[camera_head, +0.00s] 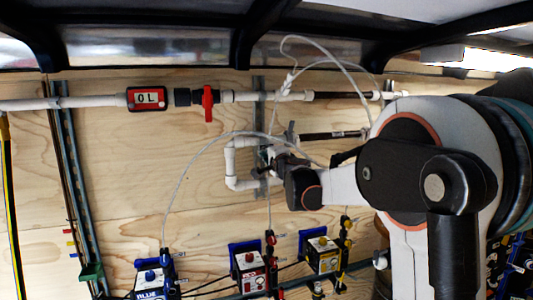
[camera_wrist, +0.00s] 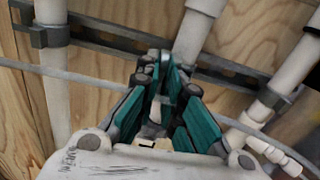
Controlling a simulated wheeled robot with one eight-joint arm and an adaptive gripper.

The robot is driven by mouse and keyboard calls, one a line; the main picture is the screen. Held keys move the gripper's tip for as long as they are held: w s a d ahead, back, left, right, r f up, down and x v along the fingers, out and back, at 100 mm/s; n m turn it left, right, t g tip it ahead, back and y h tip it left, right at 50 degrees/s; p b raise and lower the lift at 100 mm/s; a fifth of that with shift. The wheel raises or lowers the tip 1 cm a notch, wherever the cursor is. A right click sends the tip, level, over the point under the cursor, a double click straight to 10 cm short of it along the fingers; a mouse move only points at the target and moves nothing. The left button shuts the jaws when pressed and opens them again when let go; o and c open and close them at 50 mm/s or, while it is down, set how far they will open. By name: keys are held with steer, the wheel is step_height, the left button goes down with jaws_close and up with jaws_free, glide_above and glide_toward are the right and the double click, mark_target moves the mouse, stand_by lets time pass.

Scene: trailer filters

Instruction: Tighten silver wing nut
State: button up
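My gripper (camera_head: 276,158) reaches left to the wall, beside the white pipe bend (camera_head: 231,165) and the vertical grey metal rail. In the wrist view my gripper (camera_wrist: 168,82) has its teal-lined fingers converging close together at the tips, in front of the grey slotted rail (camera_wrist: 115,42). A small pale piece (camera_wrist: 156,108) shows between the fingers; I cannot tell whether it is part of the gripper. I cannot make out the silver wing nut in either view. The fingertips hide the rail and pipe directly behind them, and whether they grip anything is unclear.
A red-handled valve (camera_head: 208,102) and a red meter (camera_head: 146,98) sit on the upper white pipe. A thin pale hose (camera_wrist: 70,78) crosses behind the fingers. Blue, red and yellow pump boxes (camera_head: 322,254) stand below. Bare plywood (camera_head: 125,180) lies left.

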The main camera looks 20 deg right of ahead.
steer(key=o, duration=0.4)
steer(key=s+a, duration=0.1)
steer(key=s, duration=1.1)
steer(key=shift+a, duration=0.2)
